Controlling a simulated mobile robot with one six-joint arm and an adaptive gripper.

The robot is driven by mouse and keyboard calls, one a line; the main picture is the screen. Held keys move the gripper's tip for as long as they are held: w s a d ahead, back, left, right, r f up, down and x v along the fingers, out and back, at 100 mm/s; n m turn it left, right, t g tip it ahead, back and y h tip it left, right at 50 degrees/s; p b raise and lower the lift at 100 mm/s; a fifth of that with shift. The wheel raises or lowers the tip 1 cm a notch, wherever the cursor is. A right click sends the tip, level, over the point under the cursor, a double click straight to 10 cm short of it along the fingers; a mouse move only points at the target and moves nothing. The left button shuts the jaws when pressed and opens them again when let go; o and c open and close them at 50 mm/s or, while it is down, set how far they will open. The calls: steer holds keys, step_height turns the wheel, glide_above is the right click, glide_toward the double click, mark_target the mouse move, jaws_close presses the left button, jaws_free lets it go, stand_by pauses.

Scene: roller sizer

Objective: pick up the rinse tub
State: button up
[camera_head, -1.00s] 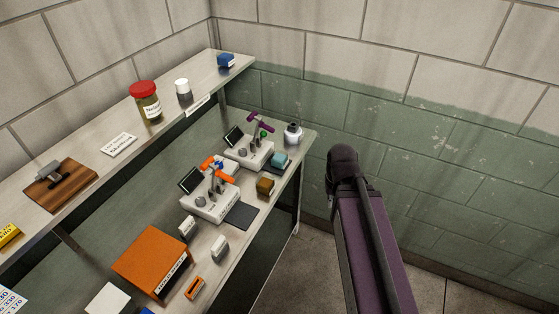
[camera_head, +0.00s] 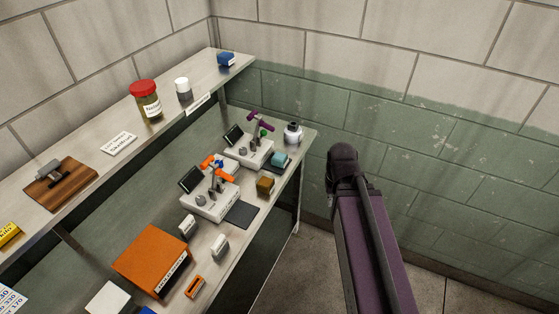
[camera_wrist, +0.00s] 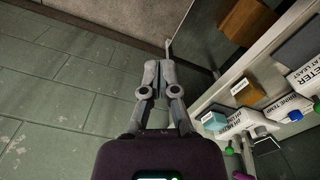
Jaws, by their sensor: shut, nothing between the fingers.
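Two small tubs sit near the right front edge of the lower shelf. One is teal (camera_head: 281,159) and the other is brown (camera_head: 265,186); I cannot tell by label which is the rinse tub. In the wrist view the teal tub (camera_wrist: 213,119) and the brown tub (camera_wrist: 246,91) lie to the right of my gripper, with white labels too small to read. My gripper (camera_wrist: 159,68) is shut and empty, over the floor beside the shelf, apart from both tubs. In the head view the gripper is hidden; only my arm shows.
Two white meters (camera_head: 212,201) with screens stand near the tubs, with a white bottle (camera_head: 293,134) at the far end. An orange box (camera_head: 152,262) is nearer. The upper shelf (camera_head: 117,127) holds a red-lidded jar (camera_head: 146,101). The floor (camera_head: 300,275) beside the shelf is clear.

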steer(key=o, duration=0.7)
steer(key=shift+w+f, duration=0.15)
steer(key=shift+f, duration=0.05)
steer(key=shift+c, duration=0.2)
steer(key=o, duration=0.7)
steer(key=shift+w+a+f+n+y+b, duration=0.25)
steer(key=shift+w+f+b, duration=0.1)
steer(key=shift+w+b, duration=0.1)
steer(key=shift+w+a+f+n+y+b, duration=0.25)
steer(key=shift+w+f+b, duration=0.1)
steer(key=shift+w+b, duration=0.1)
steer(key=shift+c, duration=0.2)
steer(key=n+t+y+b, duration=0.6)
steer(key=n+y+b, duration=0.55)
steer(key=b, duration=0.45)
glide_toward(287, 156)
steer(key=shift+s+d+r, duration=0.1)
steer(key=shift+s+r, duration=0.05)
steer(key=shift+s, duration=0.3)
steer(key=b+x, duration=0.3)
steer(key=x, duration=0.4)
steer(key=shift+w+a+f, duration=0.25)
steer(key=shift+w+a, duration=0.2)
steer(key=shift+a, duration=0.2)
steer(key=shift+f, duration=0.1)
